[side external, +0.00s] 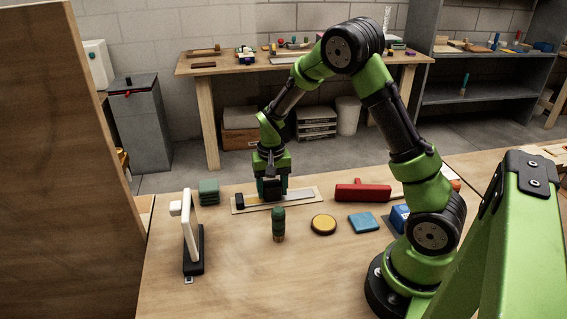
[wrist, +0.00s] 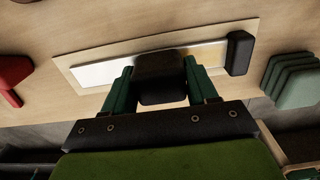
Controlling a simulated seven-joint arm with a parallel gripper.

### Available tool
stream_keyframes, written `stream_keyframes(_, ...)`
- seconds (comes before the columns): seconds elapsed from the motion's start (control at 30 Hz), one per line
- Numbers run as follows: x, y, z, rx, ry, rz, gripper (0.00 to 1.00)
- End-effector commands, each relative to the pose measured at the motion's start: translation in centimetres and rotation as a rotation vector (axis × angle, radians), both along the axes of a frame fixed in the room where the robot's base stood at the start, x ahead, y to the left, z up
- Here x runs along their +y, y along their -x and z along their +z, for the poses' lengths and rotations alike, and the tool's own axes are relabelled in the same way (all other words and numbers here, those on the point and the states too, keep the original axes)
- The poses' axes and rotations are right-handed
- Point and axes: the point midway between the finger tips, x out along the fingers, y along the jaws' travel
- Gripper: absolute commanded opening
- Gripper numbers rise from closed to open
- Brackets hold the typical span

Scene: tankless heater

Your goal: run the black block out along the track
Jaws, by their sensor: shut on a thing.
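The black block (wrist: 160,66) sits on the track's pale metal strip (wrist: 93,74), seen in the wrist view, around the middle of its length. My gripper (wrist: 160,88) is shut on it, with one green finger on each side. In the side view my gripper (side external: 271,190) reaches down onto the track and mostly hides the held block. The track's thin wooden base (side external: 310,192) lies flat on the table. A second dark block (side external: 239,201) stands at the track's left end, apart from my gripper; it also shows at the right in the wrist view (wrist: 239,52).
A stack of green pads (side external: 209,192) is just beyond the track's left end. A red tool (side external: 362,191) lies to the right. A green cylinder (side external: 278,223), a yellow disc (side external: 323,224) and a blue pad (side external: 363,222) are in front. A white-and-black stand (side external: 192,240) is front left.

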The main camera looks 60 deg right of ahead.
Motion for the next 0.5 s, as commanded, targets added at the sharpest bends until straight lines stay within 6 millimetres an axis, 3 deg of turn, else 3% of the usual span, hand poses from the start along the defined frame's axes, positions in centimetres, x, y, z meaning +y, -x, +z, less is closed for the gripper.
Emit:
stream_keyframes(0.33,0.56,-0.7,0.12,-0.011,-0.001,0.003,0.03)
stream_keyframes(0.37,0.58,-0.71,0.12,-0.011,-0.001,0.004,0.61)
stream_keyframes(0.5,0.55,-0.67,0.12,-0.01,0.0,0.004,0.79)
